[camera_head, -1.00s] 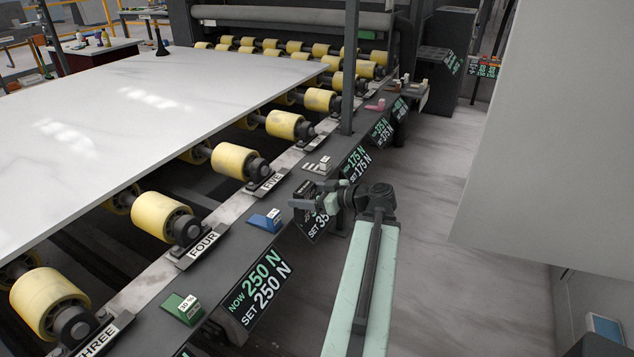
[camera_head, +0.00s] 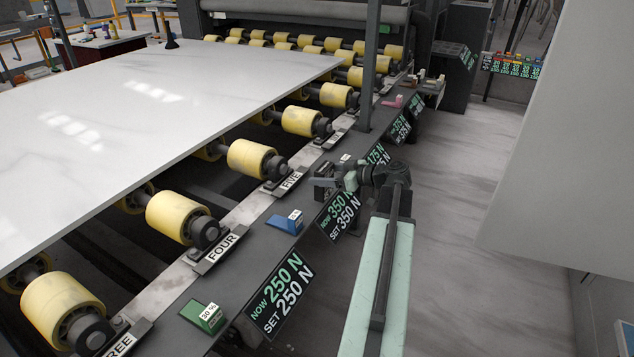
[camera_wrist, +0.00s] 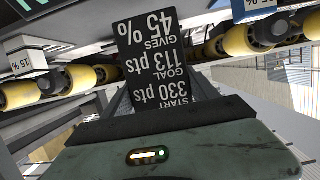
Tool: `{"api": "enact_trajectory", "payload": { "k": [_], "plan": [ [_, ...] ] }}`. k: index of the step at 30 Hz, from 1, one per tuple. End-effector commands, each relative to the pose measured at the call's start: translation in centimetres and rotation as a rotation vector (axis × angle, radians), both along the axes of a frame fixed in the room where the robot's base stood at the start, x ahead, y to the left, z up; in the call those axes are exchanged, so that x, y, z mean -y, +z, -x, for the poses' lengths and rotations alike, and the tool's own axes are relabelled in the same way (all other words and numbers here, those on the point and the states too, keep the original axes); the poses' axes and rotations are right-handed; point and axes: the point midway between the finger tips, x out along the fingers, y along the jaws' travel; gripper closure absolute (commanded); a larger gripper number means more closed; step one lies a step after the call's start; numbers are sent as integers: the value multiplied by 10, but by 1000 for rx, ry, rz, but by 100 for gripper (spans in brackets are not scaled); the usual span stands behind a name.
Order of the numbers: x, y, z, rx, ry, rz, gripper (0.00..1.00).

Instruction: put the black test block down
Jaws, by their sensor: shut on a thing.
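The black test block (camera_wrist: 152,58) is held by my gripper in the wrist view. Its face carries upside-down white text with 45 %, 113 pts and 330 pts. In the head view my gripper (camera_head: 328,183) is over the dark ledge beside the roller line, near the FIVE label (camera_head: 291,181). The block is small and dark there and hard to tell from the gripper. I cannot tell whether its underside touches the ledge. The 350 N display (camera_head: 342,212) is just below my gripper.
A blue block (camera_head: 286,222) and a green block (camera_head: 207,317) stand on the dark ledge (camera_head: 245,258) nearer me. A pink block (camera_head: 392,102) stands farther along. A dark post (camera_head: 368,75) rises beyond my gripper. The white slab (camera_head: 130,130) lies on yellow rollers to the left.

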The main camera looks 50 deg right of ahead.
Motion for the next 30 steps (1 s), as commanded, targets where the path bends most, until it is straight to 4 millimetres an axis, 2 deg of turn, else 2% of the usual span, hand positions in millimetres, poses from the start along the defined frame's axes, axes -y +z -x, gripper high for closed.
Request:
{"api": "enact_trajectory", "payload": {
  "k": [5, 12, 20, 24, 25, 27, 30],
  "plan": [
    [0, -2, -2, 1, 3, 0, 100],
    [4, -38, 2, 1, -4, -1, 100],
    [5, -35, 3, 1, -6, 0, 100],
    [6, -40, 4, 1, -9, -1, 100],
    [6, -39, 4, 0, -9, 0, 26],
    [7, -38, 4, 0, -9, 0, 10],
    [7, -38, 4, 0, -9, 0, 10]
  ]
}}
